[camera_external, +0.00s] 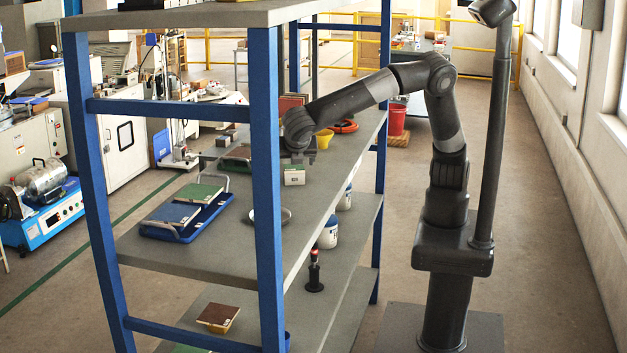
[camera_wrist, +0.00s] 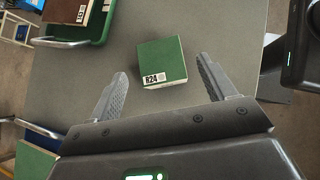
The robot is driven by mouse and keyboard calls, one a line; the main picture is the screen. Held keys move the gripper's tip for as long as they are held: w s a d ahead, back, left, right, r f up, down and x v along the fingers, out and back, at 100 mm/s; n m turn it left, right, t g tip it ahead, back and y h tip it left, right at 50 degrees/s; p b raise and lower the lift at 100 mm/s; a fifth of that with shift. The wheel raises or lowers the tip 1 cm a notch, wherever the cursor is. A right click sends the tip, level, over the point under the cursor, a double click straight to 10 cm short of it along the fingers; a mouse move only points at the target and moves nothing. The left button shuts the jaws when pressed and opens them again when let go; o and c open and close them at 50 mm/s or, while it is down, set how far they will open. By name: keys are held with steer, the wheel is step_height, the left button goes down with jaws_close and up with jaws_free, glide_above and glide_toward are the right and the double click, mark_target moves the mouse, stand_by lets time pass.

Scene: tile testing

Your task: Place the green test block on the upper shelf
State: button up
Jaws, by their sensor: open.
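The green test block (camera_external: 294,175), with a green top and pale front, sits on the middle shelf board (camera_external: 240,250). In the wrist view the block (camera_wrist: 163,58) shows its "R24" label. My gripper (camera_external: 297,158) is just above and behind it. In the wrist view my gripper (camera_wrist: 161,68) is open and empty, one finger on each side of the block's near part, with gaps on both sides. Whether the fingertips are down at block height cannot be told. The upper shelf (camera_external: 200,15) runs across the top of the blue-framed rack.
A blue tray (camera_external: 215,215) with blue and green tiles lies at the front left of the middle shelf. A shallow dish (camera_external: 270,215), a yellow bowl (camera_external: 325,138) and a green tray (camera_wrist: 101,30) with a dark red tile are nearby. A blue post (camera_external: 266,190) stands in the foreground.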

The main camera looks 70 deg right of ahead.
steer(key=v, duration=0.5)
steer(key=d+m+g+y, duration=0.3)
steer(key=d+m+y, duration=0.45)
steer(key=d, duration=1.45)
steer(key=s+d+f+m+t, duration=0.1)
steer(key=s+d+m+t, duration=0.1)
steer(key=s+d+m, duration=0.4)
steer(key=s+d+m+t, duration=0.3)
steer(key=s+d+m, duration=0.3)
steer(key=s+m, duration=0.3)
steer(key=s, duration=0.2)
steer(key=shift+s+d+f+y, duration=0.2)
steer(key=shift+s+f+y, duration=0.15)
steer(key=shift+s, duration=0.05)
